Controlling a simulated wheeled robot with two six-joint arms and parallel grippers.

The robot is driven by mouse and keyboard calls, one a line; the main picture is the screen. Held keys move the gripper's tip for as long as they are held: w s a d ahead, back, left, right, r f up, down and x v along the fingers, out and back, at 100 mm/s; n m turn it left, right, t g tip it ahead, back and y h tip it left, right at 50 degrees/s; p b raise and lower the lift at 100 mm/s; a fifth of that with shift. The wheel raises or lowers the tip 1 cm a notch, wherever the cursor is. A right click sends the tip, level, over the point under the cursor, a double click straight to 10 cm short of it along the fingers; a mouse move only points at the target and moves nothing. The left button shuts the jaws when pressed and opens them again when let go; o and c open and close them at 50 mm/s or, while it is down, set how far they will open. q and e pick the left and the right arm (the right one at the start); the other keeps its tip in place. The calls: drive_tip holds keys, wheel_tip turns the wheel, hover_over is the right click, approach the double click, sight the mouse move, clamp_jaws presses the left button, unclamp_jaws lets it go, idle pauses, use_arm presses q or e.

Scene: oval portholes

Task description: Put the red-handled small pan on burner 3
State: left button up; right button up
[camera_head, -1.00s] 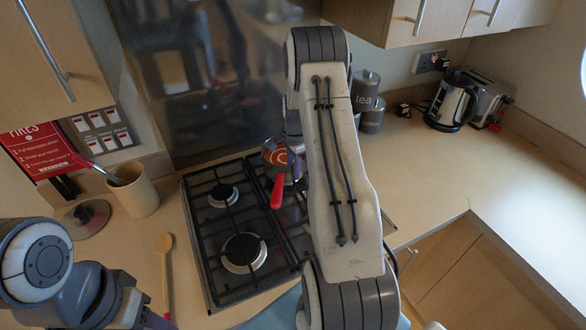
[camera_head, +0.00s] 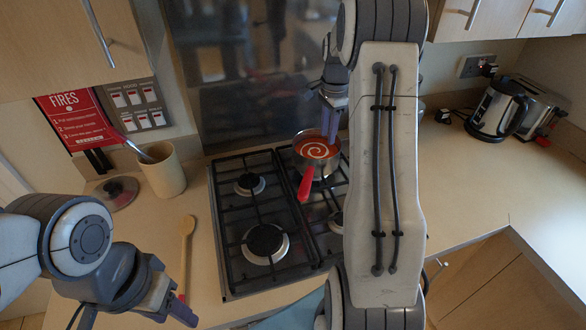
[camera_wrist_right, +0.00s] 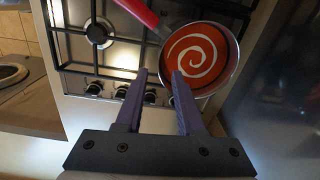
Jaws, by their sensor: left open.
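The small pan (camera_head: 318,150) with a red handle (camera_head: 305,184) stands on the back right burner of the black-grated hob (camera_head: 262,272). It holds red soup with a white swirl, and its handle points towards the front. My right gripper (camera_head: 332,112) is just above the pan's far rim. In the right wrist view its fingers (camera_wrist_right: 160,76) are apart with nothing between them, and the pan (camera_wrist_right: 200,62) lies beyond the tips. The back left and front left burners are bare. I see no burner numbers.
A wooden spoon (camera_head: 186,250) lies left of the hob. A utensil pot (camera_head: 162,172) and a glass lid (camera_head: 116,192) stand behind it. A kettle (camera_head: 496,108) and toaster (camera_head: 540,110) are at the right.

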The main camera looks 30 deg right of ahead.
drive_tip(key=s+a+r+n, duration=0.25)
drive_tip(key=a+n, duration=0.35)
drive_tip(key=a, duration=0.7)
drive_tip(key=s+a+r+n, duration=0.25)
drive_tip(key=a+n, duration=0.35)
drive_tip(key=a, duration=0.7)
drive_tip(key=s+a+f+n, duration=0.1)
drive_tip(key=s+a+n, duration=0.5)
drive_tip(key=s, duration=0.5)
drive_tip(key=s+a+n, duration=0.6)
drive_tip(key=s+n, duration=0.3)
drive_tip(key=s, duration=0.2)
drive_tip(key=shift+s+f+y, duration=0.25)
drive_tip(key=shift+f+y, duration=0.15)
drive_tip(key=shift+a, duration=0.1)
